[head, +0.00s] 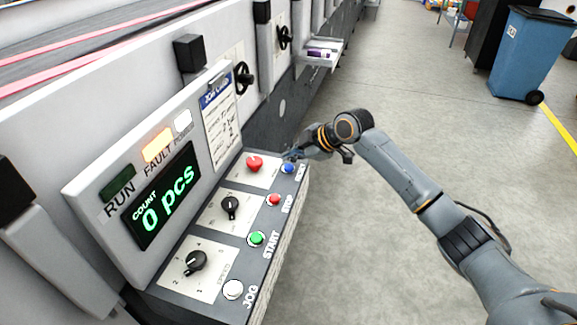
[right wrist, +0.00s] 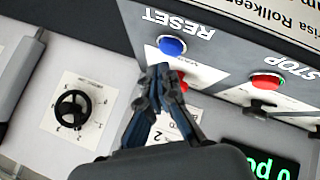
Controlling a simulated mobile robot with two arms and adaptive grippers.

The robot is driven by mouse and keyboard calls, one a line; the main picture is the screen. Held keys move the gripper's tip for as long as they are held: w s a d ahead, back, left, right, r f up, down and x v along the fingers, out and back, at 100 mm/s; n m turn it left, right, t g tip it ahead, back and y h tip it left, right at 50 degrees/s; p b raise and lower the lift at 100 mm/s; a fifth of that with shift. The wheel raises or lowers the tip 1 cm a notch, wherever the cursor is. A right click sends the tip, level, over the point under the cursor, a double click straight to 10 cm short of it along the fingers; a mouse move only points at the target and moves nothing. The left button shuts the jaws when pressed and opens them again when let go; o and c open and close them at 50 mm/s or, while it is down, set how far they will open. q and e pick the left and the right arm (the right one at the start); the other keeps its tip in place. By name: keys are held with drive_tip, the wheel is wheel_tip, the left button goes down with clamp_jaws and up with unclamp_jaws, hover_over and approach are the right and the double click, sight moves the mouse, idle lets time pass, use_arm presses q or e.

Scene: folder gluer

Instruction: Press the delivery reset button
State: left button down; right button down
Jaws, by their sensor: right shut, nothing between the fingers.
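The blue RESET button (head: 288,168) sits at the far end of the button column on the sloped control panel (head: 215,268). It also shows in the right wrist view (right wrist: 172,46), upper middle, beside the printed word RESET. My right gripper (head: 291,156) is at the far end of the panel, just beyond the blue button. In the right wrist view its fingertips (right wrist: 160,72) are together and empty, just below the blue button in the picture. Whether they touch it I cannot tell. The left gripper is not in view.
A red mushroom knob (head: 254,163) is left of the blue button. The red STOP (head: 274,200), green START (head: 256,238) and white JOG (head: 233,290) buttons run nearer. The display (head: 162,195) reads 0 pcs; the orange FAULT lamp (head: 157,147) is lit.

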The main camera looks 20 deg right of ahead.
sight(291, 167)
idle(0.7)
drive_tip(key=shift+f, duration=0.4)
drive_tip(key=shift+s+f+b, duration=0.1)
drive_tip(key=shift+f+b, duration=0.2)
drive_tip(key=shift+f, duration=0.35)
idle(0.8)
drive_tip(key=shift+r+p, duration=0.85)
drive_tip(key=shift+r, duration=0.1)
wheel_tip(291, 167, up, 5)
drive_tip(key=p, duration=0.4)
drive_tip(key=shift+r, duration=0.15)
